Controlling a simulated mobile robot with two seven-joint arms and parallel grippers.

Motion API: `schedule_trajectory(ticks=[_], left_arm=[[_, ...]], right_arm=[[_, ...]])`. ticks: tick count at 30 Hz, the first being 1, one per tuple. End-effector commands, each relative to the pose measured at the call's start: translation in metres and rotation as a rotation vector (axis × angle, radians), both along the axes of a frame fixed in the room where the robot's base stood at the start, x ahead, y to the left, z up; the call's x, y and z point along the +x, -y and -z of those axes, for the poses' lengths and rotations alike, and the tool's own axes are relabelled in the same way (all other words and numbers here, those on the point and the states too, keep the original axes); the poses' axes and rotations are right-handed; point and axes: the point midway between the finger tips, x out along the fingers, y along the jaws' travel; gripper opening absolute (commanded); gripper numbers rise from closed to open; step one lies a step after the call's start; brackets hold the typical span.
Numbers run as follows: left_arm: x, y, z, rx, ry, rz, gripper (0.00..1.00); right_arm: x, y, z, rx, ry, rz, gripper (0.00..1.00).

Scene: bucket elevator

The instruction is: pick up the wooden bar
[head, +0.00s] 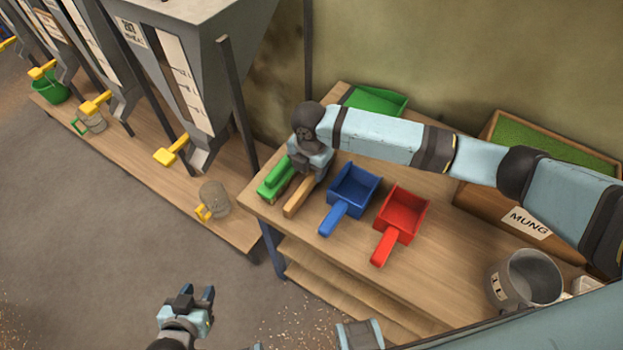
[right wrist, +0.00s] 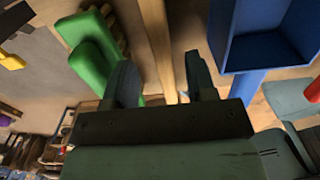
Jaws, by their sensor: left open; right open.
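The wooden bar (head: 298,197) lies on the table near its left edge, between a green-handled brush and a blue scoop. In the right wrist view the bar (right wrist: 156,42) runs away from me between the two fingers. My right gripper (head: 308,174) is open over the far part of the bar and hides that part in the head view. Its fingers (right wrist: 160,68) are on either side of the bar, and I cannot tell whether they touch it. My left gripper (head: 197,294) is open and empty over the floor, away from the table.
The green brush (head: 272,178) lies close left of the bar. The blue scoop (head: 353,190) is close on its right, then a red scoop (head: 402,215). A green scoop (head: 380,100), a mung crate (head: 480,200) and a metal jug (head: 527,278) also stand on the table.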

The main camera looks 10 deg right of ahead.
Motion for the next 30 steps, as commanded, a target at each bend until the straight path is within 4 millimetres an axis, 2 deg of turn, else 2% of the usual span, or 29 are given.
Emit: schedule_trajectory(ticks=[7, 16, 17, 23, 30], left_arm=[[0.0, 0.0, -0.002, 0.0, -0.001, 0.0, 0.42], [0.0, 0.0, -0.002, 0.0, 0.0, -0.001, 0.42], [0.0, 0.0, -0.002, 0.0, 0.0, -0.001, 0.42], [0.0, 0.0, -0.002, 0.0, 0.0, -0.001, 0.42], [0.0, 0.0, -0.002, 0.0, 0.0, -0.001, 0.42]], right_arm=[[0.0, 0.003, 0.036, -0.001, -0.002, 0.001, 0.51], [0.001, 0.003, 0.042, 0.0, 0.0, 0.0, 0.51], [0.001, 0.003, 0.042, 0.0, 0.0, 0.0, 0.49], [0.001, 0.003, 0.042, 0.0, 0.0, 0.0, 0.03], [0.001, 0.003, 0.042, 0.0, 0.0, 0.0, 0.02]])
